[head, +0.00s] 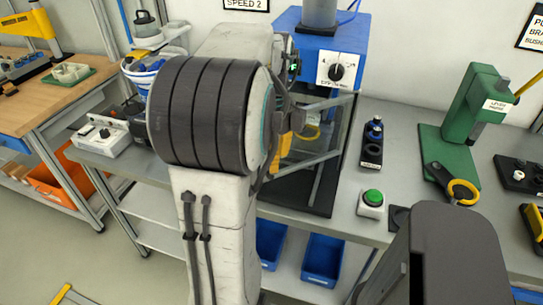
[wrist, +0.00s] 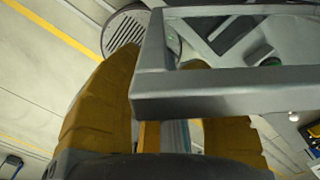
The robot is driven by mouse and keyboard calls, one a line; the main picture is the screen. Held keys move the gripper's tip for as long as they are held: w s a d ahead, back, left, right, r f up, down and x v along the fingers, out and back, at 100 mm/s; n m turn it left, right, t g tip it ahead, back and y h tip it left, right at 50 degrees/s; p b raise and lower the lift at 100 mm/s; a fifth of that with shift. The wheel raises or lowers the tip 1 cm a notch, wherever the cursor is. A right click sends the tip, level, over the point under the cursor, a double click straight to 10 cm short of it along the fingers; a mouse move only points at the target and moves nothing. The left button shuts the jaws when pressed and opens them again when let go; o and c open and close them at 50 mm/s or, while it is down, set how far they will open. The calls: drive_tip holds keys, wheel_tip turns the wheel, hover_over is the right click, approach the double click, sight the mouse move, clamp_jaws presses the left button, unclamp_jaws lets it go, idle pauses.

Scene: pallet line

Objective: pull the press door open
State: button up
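The press (head: 339,47) is a blue unit with a white dial panel, on the grey bench. Below it is its clear door with a grey frame (head: 312,163); my arm hides its left part, so how far it stands open is unclear. My gripper (head: 296,138) is at the door's left part, mostly behind my arm; some yellow shows through the clear panel. In the wrist view my gripper's (wrist: 170,130) yellow fingers stand apart, and the grey door frame (wrist: 220,103) crosses close in front of them. No handle is clearly visible; contact cannot be told.
Right of the press stand a dark block with blue-topped pegs (head: 373,143), a green button box (head: 371,203) and a green hand press (head: 470,120). Blue bins (head: 322,260) sit under the bench. A white switch box (head: 100,137) is left.

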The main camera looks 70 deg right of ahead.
drive_tip(key=shift+c, duration=0.2)
clamp_jaws()
idle(0.5)
